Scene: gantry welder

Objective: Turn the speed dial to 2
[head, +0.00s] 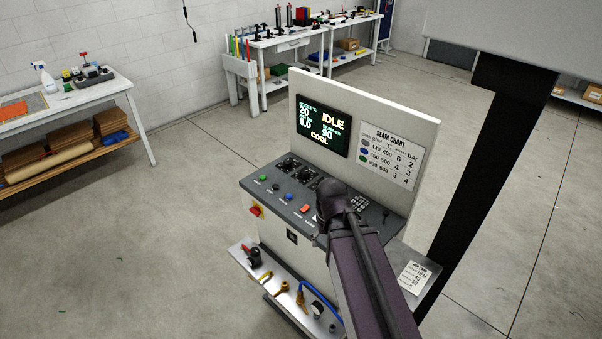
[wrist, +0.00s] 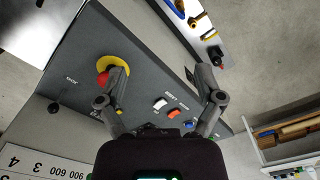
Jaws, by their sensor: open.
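The control console (head: 285,235) stands in the middle of the head view, with a sloping dark panel. Black dials (head: 290,163) sit on the upper part of that panel, partly behind my arm. Their labels are too small to read, so I cannot tell which is the speed dial or where it points. My gripper (wrist: 161,82) is open and empty above the panel in the wrist view. Its left finger is over the red emergency button (wrist: 104,78) on a yellow ring. The right finger is past the rocker switches (wrist: 174,113). No dial shows clearly in the wrist view.
The display (head: 323,126) reads IDLE and COOL. A seam chart (head: 390,155) is beside it on the upright back panel. A small lever (head: 385,216) stands at the panel's right. A shelf (head: 241,254) with tools runs along the console's front. The floor at left is clear.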

